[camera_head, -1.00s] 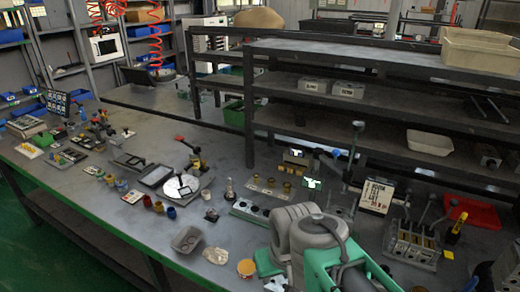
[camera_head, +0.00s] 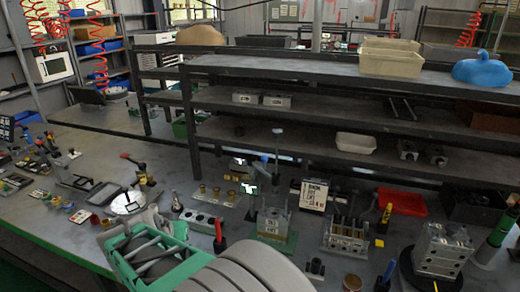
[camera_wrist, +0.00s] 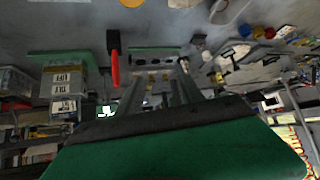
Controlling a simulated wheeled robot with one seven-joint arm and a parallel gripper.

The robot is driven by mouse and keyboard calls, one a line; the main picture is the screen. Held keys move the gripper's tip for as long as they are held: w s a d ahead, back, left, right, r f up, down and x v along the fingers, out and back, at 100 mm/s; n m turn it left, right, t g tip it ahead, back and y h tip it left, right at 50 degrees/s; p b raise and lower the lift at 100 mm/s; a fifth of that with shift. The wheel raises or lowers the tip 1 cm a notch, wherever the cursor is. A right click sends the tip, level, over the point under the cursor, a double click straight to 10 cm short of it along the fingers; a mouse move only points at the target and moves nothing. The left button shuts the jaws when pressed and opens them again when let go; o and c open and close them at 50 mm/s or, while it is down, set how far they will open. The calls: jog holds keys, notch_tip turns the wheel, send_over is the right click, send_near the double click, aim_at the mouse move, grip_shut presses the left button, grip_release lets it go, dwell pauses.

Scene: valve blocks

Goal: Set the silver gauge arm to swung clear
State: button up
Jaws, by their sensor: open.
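I cannot tell for certain which part is the silver gauge arm. A thin upright grey lever with a rounded top (camera_head: 277,155) stands behind the valve block on a green plate (camera_head: 273,222), beside a blue-topped lever. A labelled block on a green plate also shows at the left of the wrist view (camera_wrist: 62,82). My gripper (camera_wrist: 160,88) is open and empty in the wrist view, its two dark fingers apart.
A red-handled lever (camera_head: 218,236) stands close by my arm. A multi-lever valve block (camera_head: 347,235), a silver block on a black round base (camera_head: 442,250) and a red tray (camera_head: 401,202) are to the right. A shelf rack (camera_head: 330,75) stands behind the bench.

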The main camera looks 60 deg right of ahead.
jog(key=s+d+r+m+g+h, duration=0.1)
jog(key=s+d+r+m+h, duration=0.1)
jog(key=d, duration=0.4)
jog(key=s+d+r+m+g+h, duration=0.1)
jog(key=s+d+r+m+h, duration=0.1)
jog(key=d, duration=0.4)
jog(key=m+g+h+p, duration=0.2)
jog(key=m+g+h, duration=0.1)
jog(key=m+h, duration=0.25)
send_near(264, 160)
jog(key=shift+n+h, duration=0.45)
jog(key=d, duration=0.7)
jog(key=shift+f, duration=0.35)
jog(key=d+p, duration=0.3)
jog(key=d, duration=0.4)
jog(key=shift+w, duration=0.1)
jog(key=shift+c, duration=0.3)
grip_shut()
